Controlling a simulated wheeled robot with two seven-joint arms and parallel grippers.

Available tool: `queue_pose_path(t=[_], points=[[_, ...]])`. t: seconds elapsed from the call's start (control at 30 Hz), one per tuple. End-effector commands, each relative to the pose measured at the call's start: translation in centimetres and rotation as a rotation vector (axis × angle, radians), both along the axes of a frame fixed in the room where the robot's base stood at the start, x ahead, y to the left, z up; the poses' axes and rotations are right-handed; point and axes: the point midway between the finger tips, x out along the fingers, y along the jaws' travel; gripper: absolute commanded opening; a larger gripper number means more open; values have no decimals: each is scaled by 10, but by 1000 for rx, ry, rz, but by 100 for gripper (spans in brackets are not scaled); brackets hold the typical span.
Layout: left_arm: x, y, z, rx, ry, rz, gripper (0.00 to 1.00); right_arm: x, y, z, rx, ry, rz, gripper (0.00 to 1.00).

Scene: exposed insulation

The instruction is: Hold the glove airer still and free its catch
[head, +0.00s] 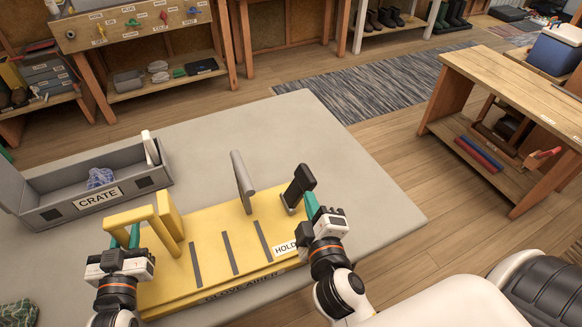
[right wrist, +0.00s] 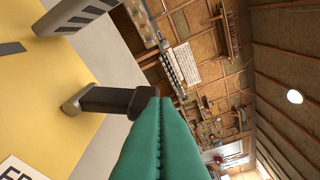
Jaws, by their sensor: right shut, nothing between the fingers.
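The yellow glove airer (head: 208,262) lies on a grey mat, with slots in its top and a HOLD label at its right end. A yellow handle (head: 128,217) stands at its left end. My left gripper (head: 124,238) is at this handle, its green fingers partly hidden by it; I cannot tell whether they grip. A black catch lever (head: 298,187) stands tilted at the right end. My right gripper (head: 312,206) is shut and empty beside it. In the right wrist view, the lever (right wrist: 105,99) reaches up to the green fingers; contact is unclear.
A grey crate (head: 50,212) holding a bluish bundle stands behind the airer's left end. A grey upright plate (head: 242,182) rises from the airer's back middle. A wooden bench (head: 510,95) stands at the right. The grey mat (head: 350,180) is clear right of the airer.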

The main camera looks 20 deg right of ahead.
Motion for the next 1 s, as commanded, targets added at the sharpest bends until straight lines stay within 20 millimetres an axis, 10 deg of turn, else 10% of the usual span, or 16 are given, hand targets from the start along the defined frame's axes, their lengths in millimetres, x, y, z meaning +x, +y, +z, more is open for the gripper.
queue_pose_path(t=[0.13,0.17,0.3,0.67,1.0], points=[[-1,0,-10,6,23,0,0,0,0,-1,0,0,0,0],[-1,0,-6,-4,16,0,28,0,0,-1,0,0,0,0],[-1,0,-5,-2,13,0,49,0,0,0,0,0,0,0],[-6,2,-6,7,14,1,49,0,0,0,0,0,0,0],[-70,17,-6,3,15,0,49,0,0,0,0,0,0,0]])
